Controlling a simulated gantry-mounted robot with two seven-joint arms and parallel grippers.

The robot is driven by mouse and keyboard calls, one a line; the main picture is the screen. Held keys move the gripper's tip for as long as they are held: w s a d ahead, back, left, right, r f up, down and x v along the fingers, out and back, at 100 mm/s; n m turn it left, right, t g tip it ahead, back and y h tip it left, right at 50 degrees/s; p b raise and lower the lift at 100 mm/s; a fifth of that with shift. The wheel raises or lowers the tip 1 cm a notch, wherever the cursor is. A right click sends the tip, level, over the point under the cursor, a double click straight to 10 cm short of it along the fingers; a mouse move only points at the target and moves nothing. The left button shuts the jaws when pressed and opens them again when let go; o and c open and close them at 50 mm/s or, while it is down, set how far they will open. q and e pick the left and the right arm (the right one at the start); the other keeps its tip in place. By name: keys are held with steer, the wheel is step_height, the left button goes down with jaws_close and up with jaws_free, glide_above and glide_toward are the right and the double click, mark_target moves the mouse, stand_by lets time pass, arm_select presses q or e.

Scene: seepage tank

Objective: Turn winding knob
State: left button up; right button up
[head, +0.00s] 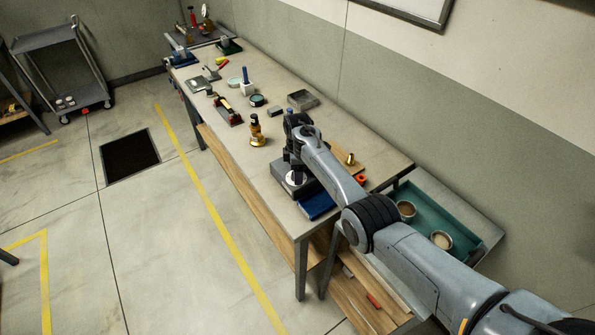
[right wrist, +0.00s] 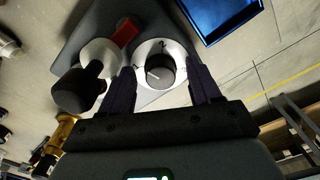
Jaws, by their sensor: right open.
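The winding knob (right wrist: 160,70) is a small black knob in the middle of a round white dial with numbers, on a grey device. In the head view the grey device (head: 283,184) sits near the front edge of the bench, and my right arm hides most of its top. My right gripper (right wrist: 160,82) is open, with one dark finger on each side of the knob. I cannot tell whether the fingers touch it. In the head view the right gripper (head: 296,175) points down over the device. My left gripper is not in view.
A black handle (right wrist: 80,92) and a red block (right wrist: 126,31) are close to the dial. A blue tray (head: 317,206) lies beside the device. A brass instrument (head: 257,131) stands on the bench to the left. Several tools fill the bench's far end.

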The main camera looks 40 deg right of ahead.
steer(key=c, duration=1.1)
steer(key=shift+o, duration=0.2)
steer(key=shift+r, duration=0.1)
